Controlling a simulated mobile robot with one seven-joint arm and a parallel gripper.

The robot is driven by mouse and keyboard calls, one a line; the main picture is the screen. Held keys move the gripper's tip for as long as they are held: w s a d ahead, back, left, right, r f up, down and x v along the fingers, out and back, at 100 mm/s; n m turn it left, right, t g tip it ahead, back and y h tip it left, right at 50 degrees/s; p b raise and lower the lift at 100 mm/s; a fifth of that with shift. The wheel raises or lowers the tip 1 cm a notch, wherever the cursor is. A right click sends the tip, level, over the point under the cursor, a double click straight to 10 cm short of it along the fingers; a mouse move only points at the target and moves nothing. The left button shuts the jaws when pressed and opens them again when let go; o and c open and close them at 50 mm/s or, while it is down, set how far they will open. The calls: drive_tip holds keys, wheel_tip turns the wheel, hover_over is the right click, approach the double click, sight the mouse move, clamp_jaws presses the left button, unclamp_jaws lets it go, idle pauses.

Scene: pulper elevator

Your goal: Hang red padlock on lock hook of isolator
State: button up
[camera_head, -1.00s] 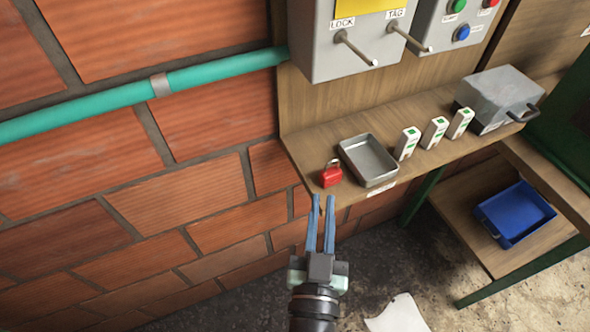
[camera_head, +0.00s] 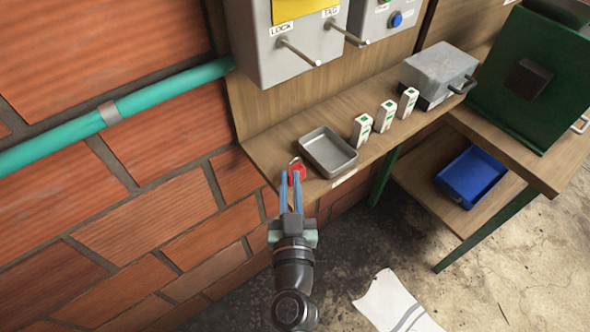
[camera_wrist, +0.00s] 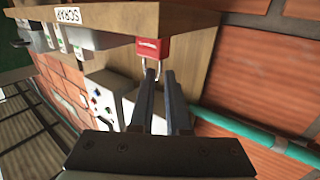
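The red padlock (camera_head: 299,172) stands with its shackle up at the left end of the wooden shelf (camera_head: 262,152). In the wrist view the red padlock (camera_wrist: 152,47) shows upside down, its shackle close to the fingertips. My gripper (camera_head: 290,182) has two blue fingers pointing at the padlock, with a narrow gap between them. They overlap part of it in the head view, and I cannot tell whether they touch it. The wrist view also shows the fingers (camera_wrist: 160,76) apart. The lock hook (camera_head: 298,52) is a metal peg under the LOCK label on the grey isolator box (camera_head: 265,50).
A metal tray (camera_head: 328,152) sits right of the padlock, then several small white boxes (camera_head: 386,116) and a grey case (camera_head: 432,76). A TAG peg (camera_head: 346,33) sits beside the lock hook. A teal pipe (camera_head: 160,97) runs along the brick wall at left.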

sight(290, 168)
drive_tip(key=shift+w+a, duration=0.1)
drive_tip(key=shift+w, duration=1.9)
clamp_jaws()
drive_tip(key=shift+r, duration=0.15)
wheel_tip(290, 168, up, 18)
drive_tip(key=p, duration=1.7)
